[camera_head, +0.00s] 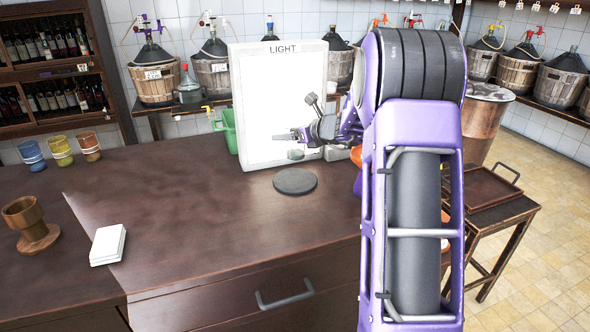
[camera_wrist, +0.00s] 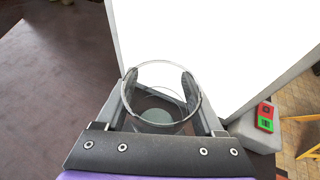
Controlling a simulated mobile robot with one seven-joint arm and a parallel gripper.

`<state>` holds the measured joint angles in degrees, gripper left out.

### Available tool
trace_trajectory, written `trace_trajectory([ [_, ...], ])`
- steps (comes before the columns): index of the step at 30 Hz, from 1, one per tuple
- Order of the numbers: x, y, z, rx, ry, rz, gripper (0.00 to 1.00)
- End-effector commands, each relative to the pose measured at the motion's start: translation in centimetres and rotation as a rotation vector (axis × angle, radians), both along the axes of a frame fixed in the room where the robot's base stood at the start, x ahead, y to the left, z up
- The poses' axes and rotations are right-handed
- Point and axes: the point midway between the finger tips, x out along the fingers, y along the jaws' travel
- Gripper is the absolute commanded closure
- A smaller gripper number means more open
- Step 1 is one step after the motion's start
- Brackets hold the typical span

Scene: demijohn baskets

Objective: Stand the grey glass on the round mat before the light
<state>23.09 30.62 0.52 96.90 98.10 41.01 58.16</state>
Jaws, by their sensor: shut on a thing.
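My gripper (camera_head: 292,136) is shut on the grey glass and holds it in front of the light panel (camera_head: 262,112). In the wrist view the clear round rim of the grey glass (camera_wrist: 161,64) sits between the two fingers, with its grey-green base visible through it. In the head view the glass is hard to make out; a small grey part of it (camera_head: 295,154) shows below the fingers. The round dark grey mat (camera_head: 295,181) lies bare on the counter before the panel, lower in the picture than the glass.
Blue, yellow and orange cups (camera_head: 60,150) stand at the counter's back left. A wooden goblet (camera_head: 32,225) and a white stack (camera_head: 108,245) are at left. A green container (camera_head: 230,130) stands behind the panel. A box with red and green buttons (camera_wrist: 262,118) is right of the panel. The counter's middle is clear.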

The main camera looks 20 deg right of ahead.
Motion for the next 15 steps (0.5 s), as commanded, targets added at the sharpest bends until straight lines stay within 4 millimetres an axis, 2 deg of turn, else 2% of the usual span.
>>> trace_trajectory([
  [1, 0.0, 0.0, -1.2, 0.002, 0.002, 0.0, 0.95],
  [7, 0.0, 0.0, -3.1, 0.001, 0.0, 0.001, 0.95],
  [12, 0.0, 0.1, -6.1, 0.003, 0.002, 0.001, 0.95],
  [15, 0.0, 0.0, -7.1, 0.002, 0.0, 0.001, 0.95],
])
